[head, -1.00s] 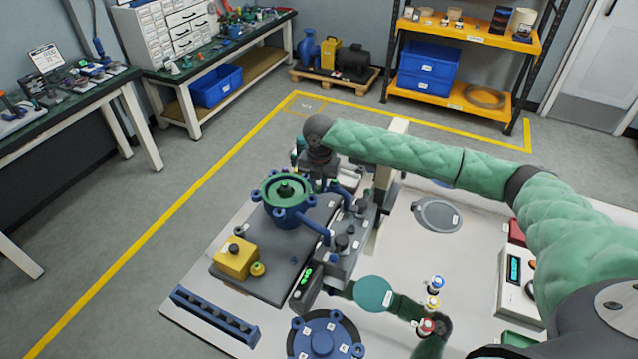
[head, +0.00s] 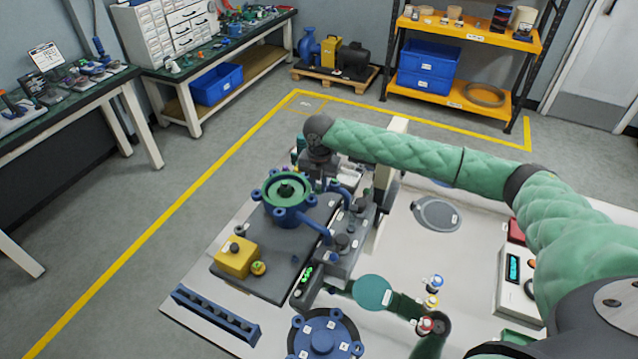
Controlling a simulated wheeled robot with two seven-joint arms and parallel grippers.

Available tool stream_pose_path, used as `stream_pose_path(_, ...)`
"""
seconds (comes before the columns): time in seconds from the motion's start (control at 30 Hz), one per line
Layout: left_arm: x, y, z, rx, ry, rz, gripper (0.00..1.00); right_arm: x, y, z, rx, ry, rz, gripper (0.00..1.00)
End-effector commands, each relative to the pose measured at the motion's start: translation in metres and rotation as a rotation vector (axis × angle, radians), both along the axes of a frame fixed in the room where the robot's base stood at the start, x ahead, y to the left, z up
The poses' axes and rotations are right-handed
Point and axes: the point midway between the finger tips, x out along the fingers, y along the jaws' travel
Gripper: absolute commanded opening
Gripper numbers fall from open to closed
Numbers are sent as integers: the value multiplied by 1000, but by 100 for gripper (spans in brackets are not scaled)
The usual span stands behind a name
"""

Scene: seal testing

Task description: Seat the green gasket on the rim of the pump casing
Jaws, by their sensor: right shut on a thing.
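The blue pump casing (head: 287,214) stands on a dark base plate at the left of the bench. The green gasket (head: 266,186) is a ring at the top of the casing, around its dark centre. It looks level and roughly centred on the rim, but I cannot tell whether it lies flush all round. My right gripper (head: 314,180) reaches down from the wrist just behind and right of the casing. It is shut on the gasket's far right edge, with its fingertips largely hidden. My left gripper is not in view.
A yellow block (head: 236,262) is in front of the casing. A grey unit with green lights (head: 305,279) lies to its right. A blue slotted rack (head: 215,317) and a round blue cover (head: 323,338) are nearer. A grey round plate (head: 437,214) lies on open white bench.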

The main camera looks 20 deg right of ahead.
Motion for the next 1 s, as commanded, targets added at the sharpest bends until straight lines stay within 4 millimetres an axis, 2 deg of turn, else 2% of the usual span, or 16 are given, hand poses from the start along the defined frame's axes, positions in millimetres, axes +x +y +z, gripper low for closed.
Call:
stream_pose_path(0.47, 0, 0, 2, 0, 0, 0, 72, 0, 0, -1, 1, 1, 0, 0)
stream_pose_path(0.5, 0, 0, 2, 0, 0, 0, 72, 0, 0, -1, 1, 1, 0, 24)
stream_pose_path(0.6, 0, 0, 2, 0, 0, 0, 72, 0, 0, -1, 0, 0, 0, 42)
stream_pose_path(0.87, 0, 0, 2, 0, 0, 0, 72, 0, 0, -1, 0, 0, 0, 42)
stream_pose_path(1.0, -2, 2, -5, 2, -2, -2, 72, 0, 0, -1, 0, 0, 0, 42)
